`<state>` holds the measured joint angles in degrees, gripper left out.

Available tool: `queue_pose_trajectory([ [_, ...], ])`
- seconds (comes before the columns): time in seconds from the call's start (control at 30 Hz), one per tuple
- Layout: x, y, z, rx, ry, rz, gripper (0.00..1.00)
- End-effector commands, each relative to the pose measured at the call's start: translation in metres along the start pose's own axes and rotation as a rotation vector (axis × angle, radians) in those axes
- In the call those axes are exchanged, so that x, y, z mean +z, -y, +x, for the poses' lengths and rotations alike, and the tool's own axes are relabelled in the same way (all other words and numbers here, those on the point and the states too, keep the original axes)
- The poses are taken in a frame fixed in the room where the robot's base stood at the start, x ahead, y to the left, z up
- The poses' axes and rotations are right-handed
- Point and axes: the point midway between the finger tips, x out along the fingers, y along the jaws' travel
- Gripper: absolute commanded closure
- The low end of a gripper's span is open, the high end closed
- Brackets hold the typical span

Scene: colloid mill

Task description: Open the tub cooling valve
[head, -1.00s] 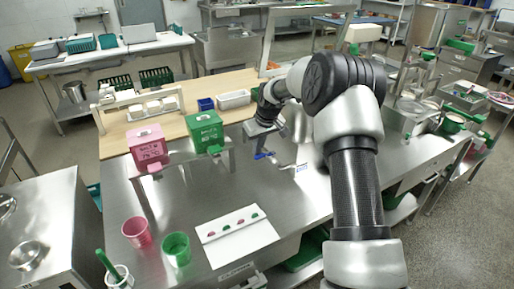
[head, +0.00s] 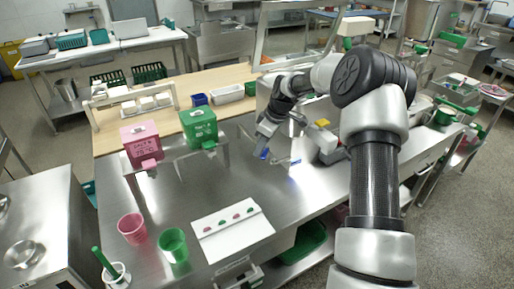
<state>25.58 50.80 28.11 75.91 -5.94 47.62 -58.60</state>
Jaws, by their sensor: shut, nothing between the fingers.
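My gripper (head: 267,140) points down over the steel bench, left of a steel machine (head: 328,140). It is shut and looks empty. A small blue piece (head: 264,154) shows at its fingertips; I cannot tell whether it is a valve handle or part of the gripper. Just right of it, a thin metal piece with a blue-marked label (head: 290,161) lies low by the machine. I cannot clearly make out the tub cooling valve or its position. My arm hides part of the machine and the bench behind it.
A pink box (head: 141,145) and a green box (head: 199,128) stand on a raised steel shelf at left. A pink cup (head: 132,228), a green cup (head: 173,245) and a white board (head: 232,232) are on the front of the bench. The middle steel surface is clear.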

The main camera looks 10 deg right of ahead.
Motion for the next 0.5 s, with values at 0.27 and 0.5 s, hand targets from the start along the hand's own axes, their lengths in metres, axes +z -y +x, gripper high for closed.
queue_pose_trajectory([
  [0.27, 0.0067, 0.0000, -0.0011, 0.000, 0.003, 0.002, 1.00],
  [0.5, 0.0076, -0.0001, -0.0016, 0.000, 0.003, 0.002, 1.00],
])
